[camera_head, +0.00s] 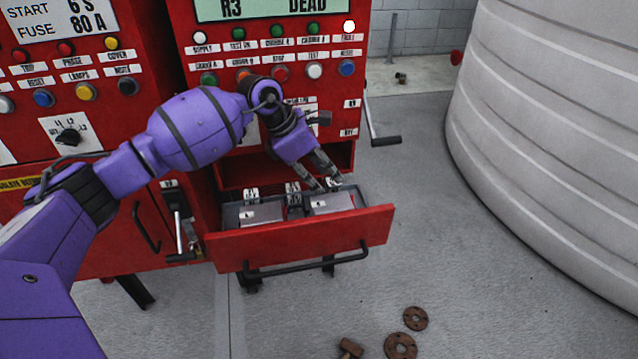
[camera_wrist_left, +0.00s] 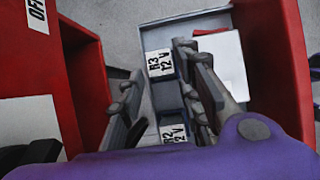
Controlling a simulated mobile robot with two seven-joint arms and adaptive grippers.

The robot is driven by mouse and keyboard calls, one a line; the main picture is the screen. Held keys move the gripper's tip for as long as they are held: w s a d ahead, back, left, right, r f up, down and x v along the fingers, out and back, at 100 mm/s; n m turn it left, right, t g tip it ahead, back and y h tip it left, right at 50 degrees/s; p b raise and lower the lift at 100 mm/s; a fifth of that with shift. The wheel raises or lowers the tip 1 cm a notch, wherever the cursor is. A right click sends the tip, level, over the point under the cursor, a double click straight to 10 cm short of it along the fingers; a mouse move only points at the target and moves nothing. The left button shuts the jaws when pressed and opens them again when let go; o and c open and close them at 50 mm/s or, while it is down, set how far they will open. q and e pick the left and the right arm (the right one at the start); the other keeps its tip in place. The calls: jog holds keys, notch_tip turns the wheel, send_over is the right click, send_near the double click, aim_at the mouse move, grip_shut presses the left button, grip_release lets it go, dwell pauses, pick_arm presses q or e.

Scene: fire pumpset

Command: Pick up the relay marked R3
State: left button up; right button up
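The relay marked R3 12 V (camera_wrist_left: 160,64) stands in the open drawer, its white label facing up in the left wrist view. My left gripper (camera_head: 326,182) reaches down into the right part of the drawer in the head view. In the left wrist view its two fingers (camera_wrist_left: 160,72) are apart, with the R3 label showing between their tips; whether they touch the relay I cannot tell. A relay marked R2 (camera_wrist_left: 173,134) sits nearer the wrist, partly hidden by a finger. My right gripper is not in view.
The red drawer (camera_head: 300,236) is pulled out of the red cabinet, with pale blocks (camera_head: 262,213) in its tray. A black crank handle (camera_head: 384,141) juts out at right. A large white tank (camera_head: 560,130) stands right. Rusty flanges (camera_head: 401,346) lie on the floor.

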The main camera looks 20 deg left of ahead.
aim_at(331, 181)
pick_arm(q)
jog(key=shift+x, duration=1.9)
jog(key=shift+r, duration=0.1)
grip_shut()
